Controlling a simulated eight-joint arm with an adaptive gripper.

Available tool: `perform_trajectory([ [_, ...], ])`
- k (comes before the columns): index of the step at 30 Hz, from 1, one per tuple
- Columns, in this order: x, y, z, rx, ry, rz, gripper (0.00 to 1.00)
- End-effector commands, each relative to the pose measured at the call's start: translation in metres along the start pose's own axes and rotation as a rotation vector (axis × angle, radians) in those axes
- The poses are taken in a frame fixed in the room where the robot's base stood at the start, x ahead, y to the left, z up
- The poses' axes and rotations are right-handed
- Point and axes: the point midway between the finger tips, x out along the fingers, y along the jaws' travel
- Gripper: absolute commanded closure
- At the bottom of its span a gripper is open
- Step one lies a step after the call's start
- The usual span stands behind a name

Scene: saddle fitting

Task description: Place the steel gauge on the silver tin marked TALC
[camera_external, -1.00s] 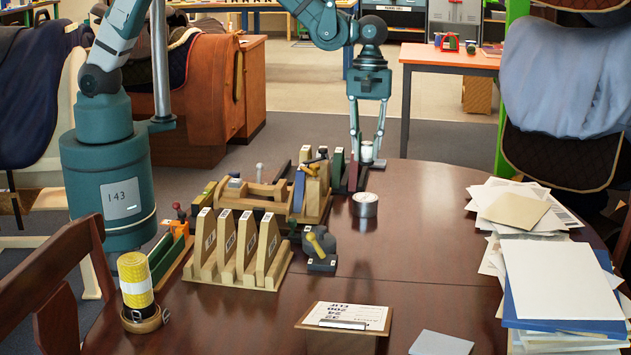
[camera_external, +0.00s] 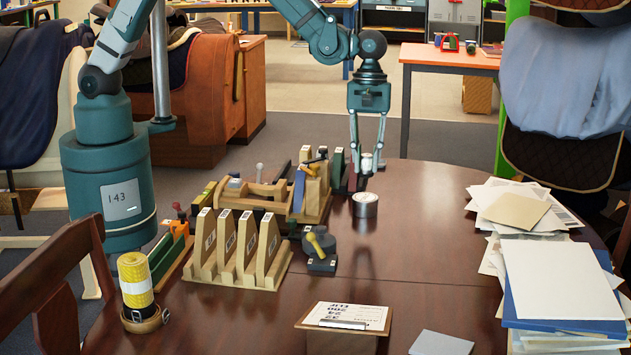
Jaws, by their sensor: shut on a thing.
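My gripper (camera_external: 367,166) hangs fingers-down over the round table, toward its far side. It is shut on a small, pale metallic piece, which I take to be the steel gauge (camera_external: 366,159); the fingers hide part of it. A short, round silver tin (camera_external: 365,206) stands upright on the table just below the gripper in the picture. The held gauge is above the tin and apart from it. No TALC marking can be read on the tin from here.
A wooden rack with upright dividers (camera_external: 238,256) and a dark block with a yellow handle (camera_external: 319,248) stand left of the tin. Several wooden and coloured pieces crowd close on the gripper's left. A clipboard (camera_external: 345,318) lies in front; papers (camera_external: 560,280) pile at right. Table right of the tin is clear.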

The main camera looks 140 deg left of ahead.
Motion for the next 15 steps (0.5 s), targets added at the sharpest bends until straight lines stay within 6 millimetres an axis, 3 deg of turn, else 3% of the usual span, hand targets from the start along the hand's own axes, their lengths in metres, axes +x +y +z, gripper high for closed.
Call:
perform_trajectory([
  [6, 0.02, 0.0, -0.003, 0.0, 0.0, 0.0, 0.97],
  [15, 0.021, 0.0, -0.003, 0.0, 0.0, 0.0, 0.97],
])
